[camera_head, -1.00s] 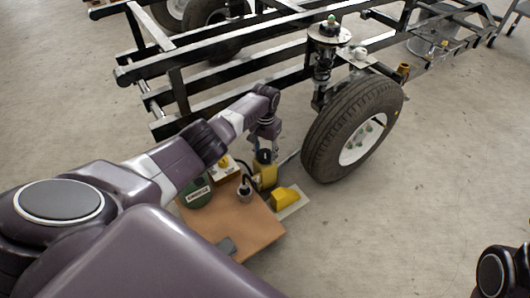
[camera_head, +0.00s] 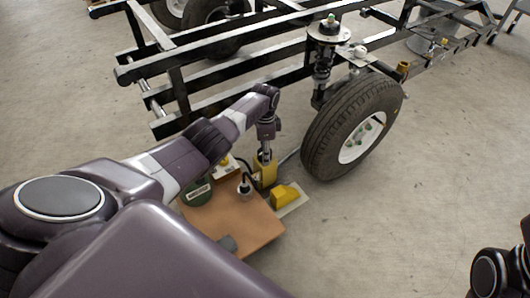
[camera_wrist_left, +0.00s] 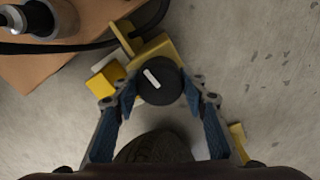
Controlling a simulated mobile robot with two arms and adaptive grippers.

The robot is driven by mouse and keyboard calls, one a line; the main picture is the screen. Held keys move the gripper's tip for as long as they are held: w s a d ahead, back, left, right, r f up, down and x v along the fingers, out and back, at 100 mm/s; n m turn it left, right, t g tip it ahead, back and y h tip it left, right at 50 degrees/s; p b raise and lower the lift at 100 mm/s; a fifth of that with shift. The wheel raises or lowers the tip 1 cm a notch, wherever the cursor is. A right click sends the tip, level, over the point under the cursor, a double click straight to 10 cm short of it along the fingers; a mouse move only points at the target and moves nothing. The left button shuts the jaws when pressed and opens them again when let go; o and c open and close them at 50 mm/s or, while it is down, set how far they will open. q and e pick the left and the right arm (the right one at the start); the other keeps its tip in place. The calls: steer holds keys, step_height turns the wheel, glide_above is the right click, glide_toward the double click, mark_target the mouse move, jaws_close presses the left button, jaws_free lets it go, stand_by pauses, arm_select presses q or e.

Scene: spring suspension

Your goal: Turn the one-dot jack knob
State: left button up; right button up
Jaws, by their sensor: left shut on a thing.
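A black round knob (camera_wrist_left: 160,82) with a white bar mark sits on top of a yellow jack body in the left wrist view. I cannot make out any dot on it. In the head view the yellow jack (camera_head: 265,172) stands on the floor by the board, left of the wheel. My left gripper (camera_wrist_left: 161,88) comes down from above, with its blue fingertips shut on opposite sides of the knob. It also shows in the head view (camera_head: 266,152), where it hides the knob.
A wooden board (camera_head: 235,218) carries a green round item (camera_head: 196,192) and a black plug-like part (camera_head: 245,187) with a cable. A yellow block (camera_head: 284,195) lies beside the jack. The tyre (camera_head: 325,140) and black frame (camera_head: 215,75) stand close.

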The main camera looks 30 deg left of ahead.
arm_select(q)
steer(key=m, duration=0.5)
steer(key=shift+m, duration=0.4)
steer(key=m, duration=0.5)
steer(key=m+b, duration=0.1)
steer(key=m, duration=0.4)
steer(key=shift+m, duration=0.4)
steer(key=shift+s+m+b, duration=0.1)
steer(key=shift+m+b, duration=0.2)
steer(key=shift+m, duration=1.9)
steer(key=o, duration=1.2)
steer(key=shift+c, duration=0.2)
step_height(320, 180, up, 12)
